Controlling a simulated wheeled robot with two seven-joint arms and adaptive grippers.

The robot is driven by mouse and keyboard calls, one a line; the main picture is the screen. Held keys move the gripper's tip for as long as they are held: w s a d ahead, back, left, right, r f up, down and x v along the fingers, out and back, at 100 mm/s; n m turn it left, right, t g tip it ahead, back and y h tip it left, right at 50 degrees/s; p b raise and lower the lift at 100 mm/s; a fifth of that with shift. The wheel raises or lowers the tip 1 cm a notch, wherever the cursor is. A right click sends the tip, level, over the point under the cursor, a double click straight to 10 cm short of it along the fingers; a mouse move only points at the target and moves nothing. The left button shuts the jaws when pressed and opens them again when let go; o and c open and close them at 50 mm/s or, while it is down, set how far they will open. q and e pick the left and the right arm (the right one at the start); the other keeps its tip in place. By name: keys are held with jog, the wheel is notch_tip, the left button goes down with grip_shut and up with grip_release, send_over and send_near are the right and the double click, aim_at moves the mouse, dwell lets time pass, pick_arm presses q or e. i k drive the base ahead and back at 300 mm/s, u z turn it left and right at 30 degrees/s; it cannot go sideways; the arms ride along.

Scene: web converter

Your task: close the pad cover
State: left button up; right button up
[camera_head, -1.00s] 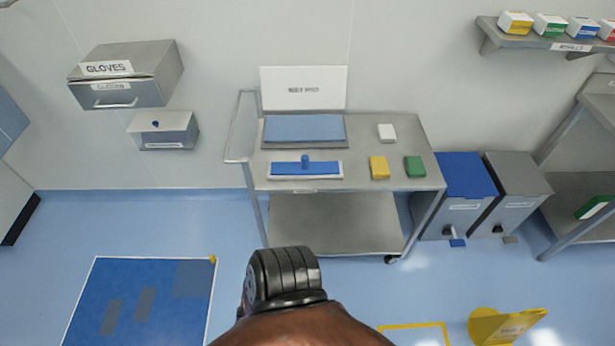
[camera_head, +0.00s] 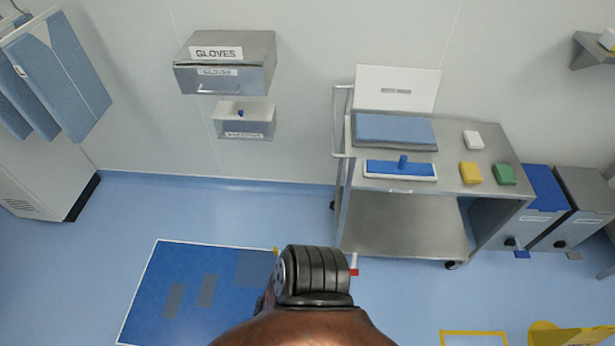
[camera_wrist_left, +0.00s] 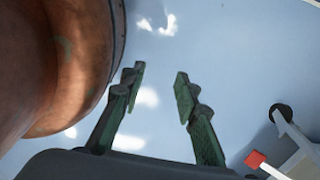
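The pad cover (camera_head: 396,88) is a white panel with a small label. It stands raised, leaning back, at the rear edge of a shallow tray (camera_head: 394,148) on the steel cart. A light-blue pad (camera_head: 394,128) lies uncovered in the tray. My left gripper's two dark-green fingers (camera_wrist_left: 160,78) are spread apart in the left wrist view, empty over blue floor. The gripper is away from the cover and does not clearly show in the head view. My right gripper is in neither current view.
The steel cart (camera_head: 405,228) stands against the wall, with a blue mop head (camera_head: 400,168), yellow block (camera_head: 471,173), green block (camera_head: 505,174) and white block (camera_head: 473,140) on top. A small red-tipped thing (camera_wrist_left: 256,159) is near my gripper.

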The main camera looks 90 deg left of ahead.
aim_at(379, 87)
jog(key=k, duration=0.55)
jog(key=u, duration=1.9)
jog(key=k, duration=0.55)
jog(key=z, duration=0.75)
jog(key=i, duration=0.6)
jog(key=u, duration=0.5)
jog(key=i, duration=0.85)
jog(key=u, duration=0.7)
